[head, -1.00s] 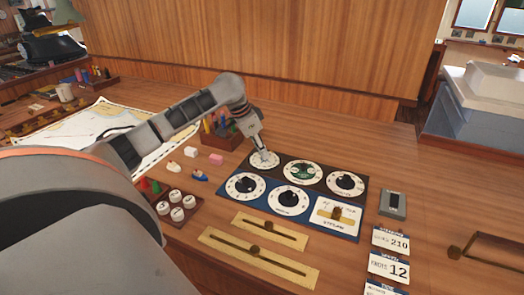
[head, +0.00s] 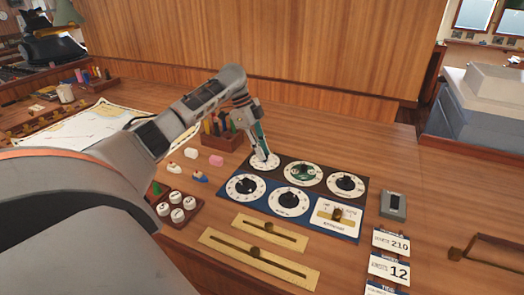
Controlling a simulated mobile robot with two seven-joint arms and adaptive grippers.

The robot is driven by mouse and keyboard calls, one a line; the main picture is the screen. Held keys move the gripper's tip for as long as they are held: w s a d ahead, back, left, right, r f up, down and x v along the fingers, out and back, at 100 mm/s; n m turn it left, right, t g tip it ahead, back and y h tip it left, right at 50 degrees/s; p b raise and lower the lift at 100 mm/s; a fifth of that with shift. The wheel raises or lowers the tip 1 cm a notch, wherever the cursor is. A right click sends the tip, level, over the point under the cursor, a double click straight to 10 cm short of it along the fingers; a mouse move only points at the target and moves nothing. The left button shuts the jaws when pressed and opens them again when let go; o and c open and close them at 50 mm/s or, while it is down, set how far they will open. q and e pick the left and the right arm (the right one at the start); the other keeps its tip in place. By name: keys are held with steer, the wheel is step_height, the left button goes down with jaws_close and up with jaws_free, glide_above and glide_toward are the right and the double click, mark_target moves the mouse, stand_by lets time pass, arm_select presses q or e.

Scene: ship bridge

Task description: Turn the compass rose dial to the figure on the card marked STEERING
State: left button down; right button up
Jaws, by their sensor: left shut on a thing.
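A panel of round white dials lies on the desk. My left gripper (head: 262,151) is at the upper left dial (head: 257,164), fingers down and shut on its knob, which they hide. The upper middle dial (head: 290,171) has a dark green centre; the upper right dial (head: 345,185) has a black knob. I cannot tell which dial is the compass rose. Of the cards at the right, the top card (head: 391,242) reads 210 and the one below (head: 388,268) reads 12. Their headings are too small to read surely. My right gripper is not in view.
Lower dials (head: 289,201) and a lever plate (head: 335,215) fill the front of the panel. Brass sliders (head: 270,232) lie before it. A tray of white knobs (head: 180,208), small blocks (head: 216,160) and a pen holder (head: 222,138) stand near my left arm.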

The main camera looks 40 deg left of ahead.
arm_select(q)
steer(key=shift+m, duration=0.5)
steer(key=c, duration=1.9)
jaws_free()
steer(key=v, duration=1.2)
steer(key=shift+w+a, duration=0.1)
steer(key=shift+w, duration=0.1)
steer(key=shift+s, duration=0.1)
